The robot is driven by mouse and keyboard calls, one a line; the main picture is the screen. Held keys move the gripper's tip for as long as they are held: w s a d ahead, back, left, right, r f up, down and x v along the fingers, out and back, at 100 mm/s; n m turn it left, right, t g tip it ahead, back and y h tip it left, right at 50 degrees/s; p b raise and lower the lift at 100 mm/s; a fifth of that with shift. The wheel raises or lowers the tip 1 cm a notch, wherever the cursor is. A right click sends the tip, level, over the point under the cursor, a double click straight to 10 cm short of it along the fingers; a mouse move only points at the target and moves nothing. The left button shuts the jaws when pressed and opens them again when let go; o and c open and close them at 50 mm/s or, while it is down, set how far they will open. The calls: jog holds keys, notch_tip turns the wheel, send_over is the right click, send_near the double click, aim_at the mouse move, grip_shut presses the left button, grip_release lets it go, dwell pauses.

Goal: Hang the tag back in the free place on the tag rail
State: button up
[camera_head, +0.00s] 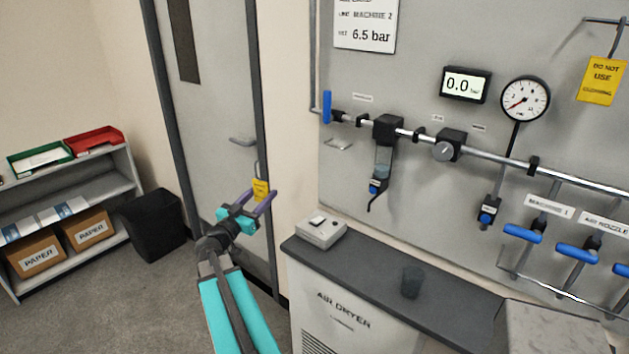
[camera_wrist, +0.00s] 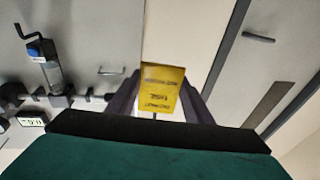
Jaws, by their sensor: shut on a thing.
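My gripper (camera_head: 250,203), with purple fingers, is shut on a yellow tag (camera_head: 261,190). It is held in the air in front of the grey door, left of the wall panel. In the wrist view the tag (camera_wrist: 162,90) shows its dark print between the fingers, which are apart at its sides. A small empty wire bracket (camera_head: 338,145) sticks out of the panel, right of the gripper and higher in the picture. I cannot tell which is the tag rail.
An air dryer (camera_head: 345,310) stands below the panel, with a small switch box (camera_head: 321,232) and a dark cup (camera_head: 412,282) on top. Pipework with a blue-handled valve (camera_head: 327,107) and a filter bowl (camera_head: 383,160) juts from the panel. A black bin (camera_head: 153,222) stands left.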

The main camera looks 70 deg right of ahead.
jog(key=s+d+r+m+g, duration=0.2)
jog(key=s+d+r+g, duration=0.1)
jog(key=s+d, duration=0.7)
jog(key=s+p, duration=0.1)
jog(key=s, duration=0.3)
jog(key=shift+d+g, duration=0.2)
jog(key=shift+g, duration=0.2)
jog(key=shift+s+d, duration=0.1)
jog(key=shift+d, duration=0.1)
jog(key=shift+d+f+b+x, duration=0.1)
jog(key=shift+f+b+x, duration=0.25)
jog(key=shift+b+x, duration=0.85)
jog(key=shift+d+f+b+x, duration=0.1)
jog(key=shift+f+b+x, duration=0.35)
jog(key=shift+x, duration=1.5)
jog(key=shift+f+b+x, duration=0.25)
jog(key=shift+b+x, duration=0.65)
jog(key=shift+x, duration=0.65)
jog(key=shift+f, duration=0.95)
jog(key=o, duration=0.9)
jog(key=shift+a+f, duration=0.1)
jog(key=shift+a, duration=0.1)
